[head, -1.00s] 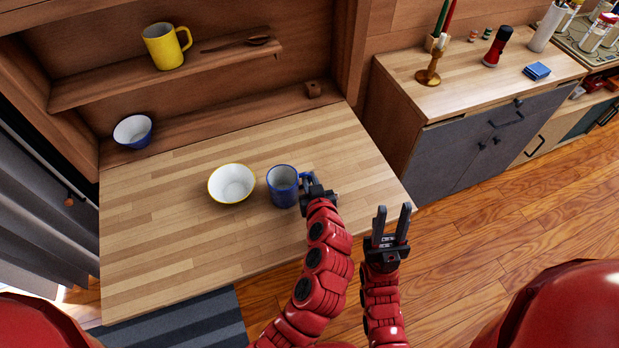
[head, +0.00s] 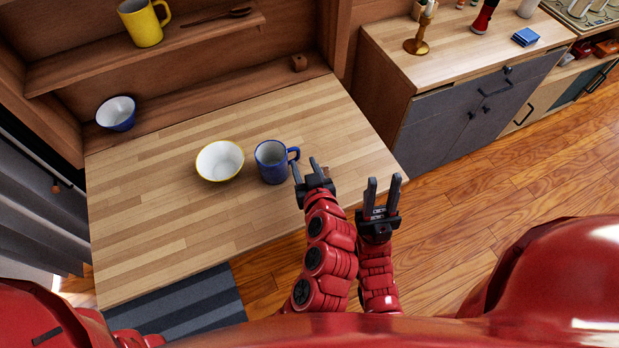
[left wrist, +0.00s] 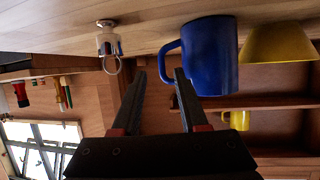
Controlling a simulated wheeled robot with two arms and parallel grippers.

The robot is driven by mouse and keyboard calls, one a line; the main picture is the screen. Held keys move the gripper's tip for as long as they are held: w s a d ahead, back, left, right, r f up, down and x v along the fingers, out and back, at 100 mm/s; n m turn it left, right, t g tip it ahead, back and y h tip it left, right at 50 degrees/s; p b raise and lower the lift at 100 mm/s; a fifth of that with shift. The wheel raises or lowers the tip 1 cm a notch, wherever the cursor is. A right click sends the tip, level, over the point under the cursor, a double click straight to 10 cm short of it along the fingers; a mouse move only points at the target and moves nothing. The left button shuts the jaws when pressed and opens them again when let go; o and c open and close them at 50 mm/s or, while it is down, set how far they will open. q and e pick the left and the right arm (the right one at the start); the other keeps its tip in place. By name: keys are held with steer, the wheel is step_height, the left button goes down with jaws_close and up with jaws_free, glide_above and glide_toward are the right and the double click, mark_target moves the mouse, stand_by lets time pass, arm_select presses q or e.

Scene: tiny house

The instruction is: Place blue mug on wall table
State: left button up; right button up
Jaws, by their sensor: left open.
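The blue mug (head: 272,163) stands upright on the wooden wall table (head: 170,235), its handle towards the right. My left gripper (head: 306,170) is open and empty, just right of the mug's handle and apart from the mug in the head view. In the left wrist view the blue mug (left wrist: 208,55) appears upside down, beyond the open fingers (left wrist: 158,85). My right gripper (head: 382,190) is open and empty, over the floor by the table's right edge.
A white bowl with a yellow rim (head: 219,161) stands close left of the mug. A blue bowl (head: 116,113) sits at the back left. A yellow mug (head: 143,22) stands on the shelf (head: 150,55). A cabinet (head: 440,75) stands right of the table. The table's front left is clear.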

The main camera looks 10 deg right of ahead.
arm_select(q)
steer(key=v, duration=0.6)
steer(key=shift+b, duration=0.3)
